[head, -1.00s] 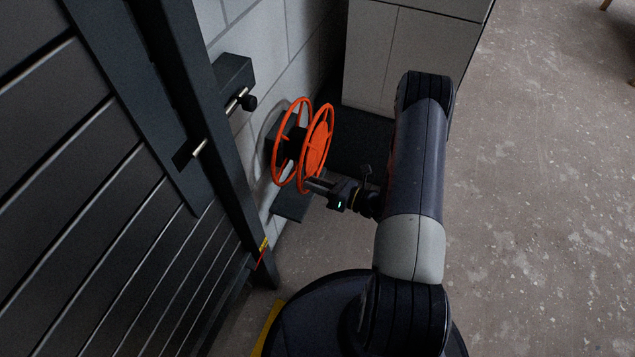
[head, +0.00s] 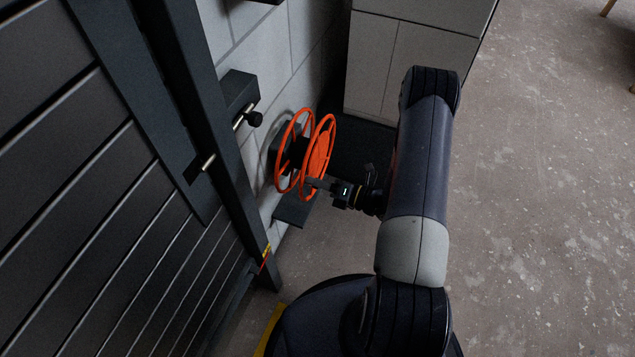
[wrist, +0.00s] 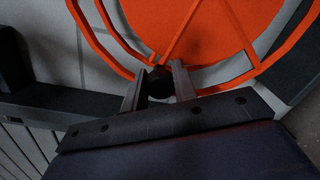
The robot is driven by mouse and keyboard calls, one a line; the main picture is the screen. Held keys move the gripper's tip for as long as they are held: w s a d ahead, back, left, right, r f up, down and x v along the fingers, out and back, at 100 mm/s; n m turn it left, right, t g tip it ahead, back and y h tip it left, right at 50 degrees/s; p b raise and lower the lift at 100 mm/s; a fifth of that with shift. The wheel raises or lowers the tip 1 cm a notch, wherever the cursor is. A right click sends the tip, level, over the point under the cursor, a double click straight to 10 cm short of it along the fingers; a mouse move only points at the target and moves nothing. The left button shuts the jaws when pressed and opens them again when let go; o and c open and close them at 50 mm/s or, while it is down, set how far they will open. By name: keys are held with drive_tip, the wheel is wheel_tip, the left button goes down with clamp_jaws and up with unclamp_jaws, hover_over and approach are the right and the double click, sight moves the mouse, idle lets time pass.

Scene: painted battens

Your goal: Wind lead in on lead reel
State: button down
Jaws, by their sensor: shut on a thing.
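The orange lead reel (head: 319,152) is mounted on the wall by a dark bracket, with two spoked rims. In the wrist view its orange face (wrist: 205,30) fills the top. My gripper (head: 318,184) is at the lower right part of the near rim. In the wrist view my gripper (wrist: 158,84) is shut on a dark round knob (wrist: 159,78) at the reel's rim, one finger on each side. I cannot make out a lead on the reel.
A dark slatted gate (head: 90,190) with a bolt (head: 235,125) stands at the left. A pale cabinet (head: 415,45) stands behind the reel.

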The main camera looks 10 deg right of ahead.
drive_tip(key=c, duration=1.1)
unclamp_jaws()
drive_tip(key=p+v, duration=0.1)
drive_tip(key=v, duration=0.9)
drive_tip(key=shift+s+d, duration=0.15)
drive_tip(key=shift+d, duration=0.2)
drive_tip(key=b+x, duration=0.1)
drive_tip(key=x, duration=0.9)
drive_tip(key=shift+w+a, duration=0.2)
drive_tip(key=shift+a, duration=0.15)
drive_tip(key=shift+s+d, duration=0.1)
